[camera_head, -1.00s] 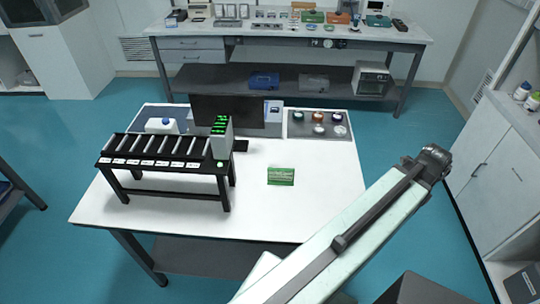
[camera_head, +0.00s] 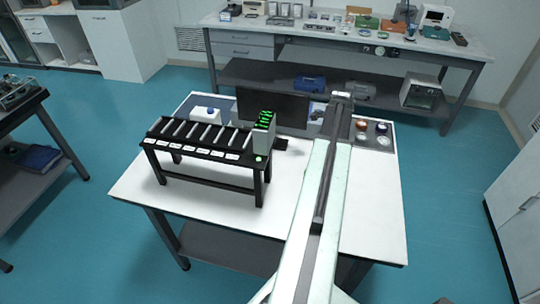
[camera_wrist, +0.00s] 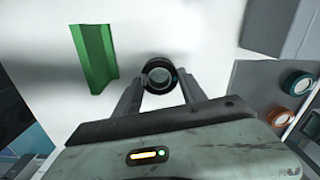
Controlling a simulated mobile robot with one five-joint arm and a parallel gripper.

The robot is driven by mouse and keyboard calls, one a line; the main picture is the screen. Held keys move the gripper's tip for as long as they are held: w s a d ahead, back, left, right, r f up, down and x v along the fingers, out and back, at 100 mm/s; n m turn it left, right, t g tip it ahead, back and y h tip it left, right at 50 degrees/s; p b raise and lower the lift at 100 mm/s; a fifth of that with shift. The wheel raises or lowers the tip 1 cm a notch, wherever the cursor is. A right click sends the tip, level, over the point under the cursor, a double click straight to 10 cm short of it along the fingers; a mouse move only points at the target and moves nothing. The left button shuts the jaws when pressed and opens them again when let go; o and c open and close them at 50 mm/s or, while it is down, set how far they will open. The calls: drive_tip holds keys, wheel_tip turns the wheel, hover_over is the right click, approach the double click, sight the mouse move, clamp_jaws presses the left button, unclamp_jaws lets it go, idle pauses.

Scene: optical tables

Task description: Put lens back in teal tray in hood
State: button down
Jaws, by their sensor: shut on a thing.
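In the wrist view my gripper (camera_wrist: 159,82) is shut on a small round lens (camera_wrist: 160,77) in a black ring mount. The lens sits between the two fingertips, over a white surface. In the head view my long pale arm reaches up over the white table, and the fingers and lens cannot be made out there. No hood can be made out. A green tray (camera_head: 367,22) lies on the far bench, but I cannot tell whether it is the teal tray.
The white table (camera_head: 225,215) holds a black rack (camera_head: 205,145), a dark monitor (camera_head: 272,108) and a grey tray (camera_head: 388,127) of round ringed items. A green V-shaped piece (camera_wrist: 95,55) lies left of the lens. The far bench (camera_head: 310,32) is crowded. Open floor is at right.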

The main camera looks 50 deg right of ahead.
drive_tip(key=b, duration=0.1)
hover_over(287, 167)
drive_tip(key=shift+s+d+f, duration=0.3)
drive_tip(key=shift+s+f, duration=0.05)
drive_tip(key=shift+f, duration=0.35)
drive_tip(key=f+b, duration=0.2)
drive_tip(key=b, duration=0.1)
drive_tip(key=f+b, duration=0.1)
drive_tip(key=f, duration=0.1)
drive_tip(key=shift+w+a, duration=0.25)
drive_tip(key=shift+w, duration=0.05)
drive_tip(key=shift+r, duration=0.2)
drive_tip(key=shift+f, duration=0.15)
drive_tip(key=c, duration=0.7)
unclamp_jaws()
drive_tip(key=shift+o, duration=0.2)
wheel_tip(287, 167, up, 12)
drive_tip(key=p, duration=1.2)
drive_tip(key=shift+r, duration=0.2)
